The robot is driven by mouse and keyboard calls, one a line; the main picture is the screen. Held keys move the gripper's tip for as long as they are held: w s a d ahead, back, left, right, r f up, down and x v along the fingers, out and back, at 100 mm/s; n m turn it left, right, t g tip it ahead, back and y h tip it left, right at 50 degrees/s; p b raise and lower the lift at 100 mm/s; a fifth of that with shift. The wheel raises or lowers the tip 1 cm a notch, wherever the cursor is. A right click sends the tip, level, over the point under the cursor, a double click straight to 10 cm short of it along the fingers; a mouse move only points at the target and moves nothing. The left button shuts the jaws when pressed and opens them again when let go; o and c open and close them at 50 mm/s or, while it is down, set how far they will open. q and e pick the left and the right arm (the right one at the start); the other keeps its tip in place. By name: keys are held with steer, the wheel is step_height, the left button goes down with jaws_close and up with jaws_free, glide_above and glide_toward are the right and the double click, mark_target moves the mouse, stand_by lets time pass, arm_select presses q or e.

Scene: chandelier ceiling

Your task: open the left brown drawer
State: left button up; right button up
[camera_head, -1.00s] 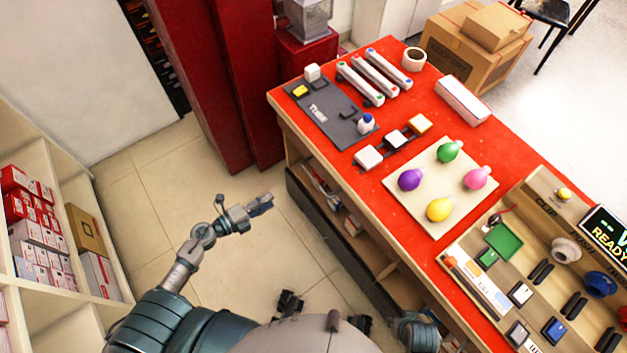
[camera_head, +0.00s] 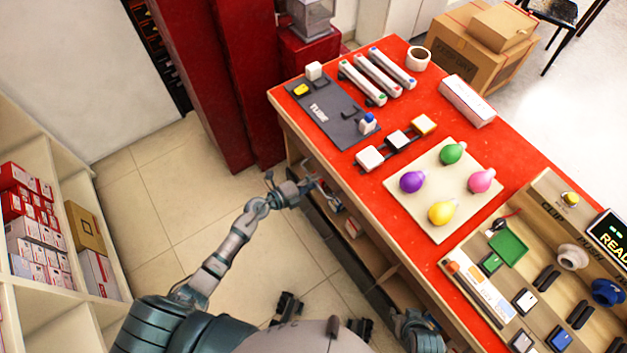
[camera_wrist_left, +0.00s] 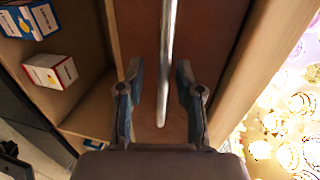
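The brown drawer front (camera_wrist_left: 215,45) shows in the left wrist view, set between pale wooden frame boards. A metal bar handle (camera_wrist_left: 167,60) runs along it. My left gripper (camera_wrist_left: 160,92) is open, one finger on each side of the handle's end, with gaps between fingers and bar. In the head view my left gripper (camera_head: 316,184) reaches the side of the red-topped table, just under its edge. The drawer front is hidden there by the tabletop. Part of my right arm shows at the bottom of the head view, but I cannot make out its gripper.
The red tabletop (camera_head: 400,205) carries coloured bulbs, blocks, tubes and a parts tray. Open shelves (camera_wrist_left: 90,110) with small boxes lie beside the drawer. A white shelf unit (camera_head: 45,300) stands at left. Tiled floor (camera_head: 150,210) between is clear.

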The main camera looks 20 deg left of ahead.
arm_select(q)
steer(key=shift+w+d+r, duration=0.1)
steer(key=shift+d, duration=0.65)
steer(key=shift+a, duration=0.45)
jaws_close()
steer(key=shift+a, duration=0.2)
arm_select(e)
steer(key=shift+w, duration=0.15)
steer(key=shift+d, duration=0.2)
